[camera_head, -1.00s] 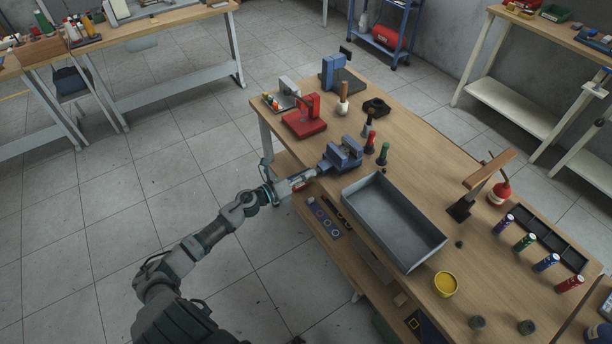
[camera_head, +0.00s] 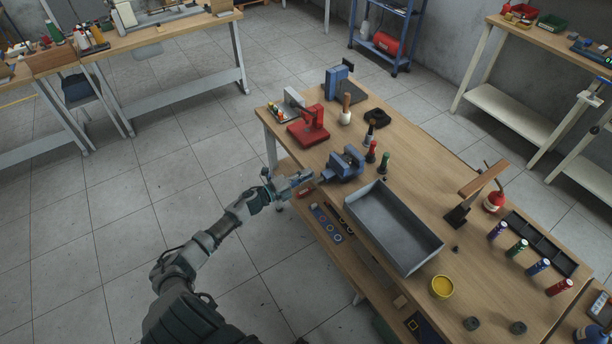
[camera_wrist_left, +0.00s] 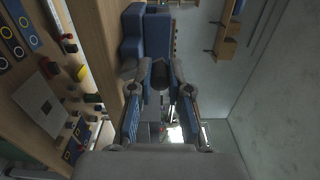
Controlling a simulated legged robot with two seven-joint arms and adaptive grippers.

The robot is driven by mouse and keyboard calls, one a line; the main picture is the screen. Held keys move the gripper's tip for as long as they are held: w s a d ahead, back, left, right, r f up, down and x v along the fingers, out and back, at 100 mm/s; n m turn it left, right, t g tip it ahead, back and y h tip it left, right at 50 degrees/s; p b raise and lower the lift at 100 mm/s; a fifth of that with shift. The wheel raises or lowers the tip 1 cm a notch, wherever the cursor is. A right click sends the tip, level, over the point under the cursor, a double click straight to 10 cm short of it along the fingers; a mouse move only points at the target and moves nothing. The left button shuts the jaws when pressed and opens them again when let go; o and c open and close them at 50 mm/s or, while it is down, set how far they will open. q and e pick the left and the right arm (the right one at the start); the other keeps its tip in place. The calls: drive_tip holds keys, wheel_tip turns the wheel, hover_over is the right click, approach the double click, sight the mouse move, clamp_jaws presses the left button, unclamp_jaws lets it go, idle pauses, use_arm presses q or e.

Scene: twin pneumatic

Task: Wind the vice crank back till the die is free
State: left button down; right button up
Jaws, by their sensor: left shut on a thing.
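The blue vice (camera_head: 345,163) stands at the near left edge of the wooden bench, and its blue body also shows in the left wrist view (camera_wrist_left: 133,40). My left gripper (camera_head: 314,178) is at the vice's near end, where the crank is. In the left wrist view its two fingers (camera_wrist_left: 158,72) close around a dark part in front of the vice. The crank is mostly hidden by the fingers. I cannot make out the die between the vice jaws. My right gripper is not in any view.
A grey tray (camera_head: 383,262) lies right of the vice. A red press (camera_head: 309,129) and a blue one (camera_head: 340,84) stand further back. A yellow pot (camera_head: 442,286) is at the near right.

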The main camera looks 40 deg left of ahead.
use_arm(q)
drive_tip(key=shift+a+f+n, duration=0.1)
drive_tip(key=shift+a+n, duration=0.1)
drive_tip(key=shift+n, duration=0.2)
drive_tip(key=c, duration=1.1)
unclamp_jaws()
drive_tip(key=shift+a+f, duration=0.1)
drive_tip(key=v, duration=1.2)
drive_tip(key=shift+w, duration=0.1)
drive_tip(key=shift+f, duration=0.1)
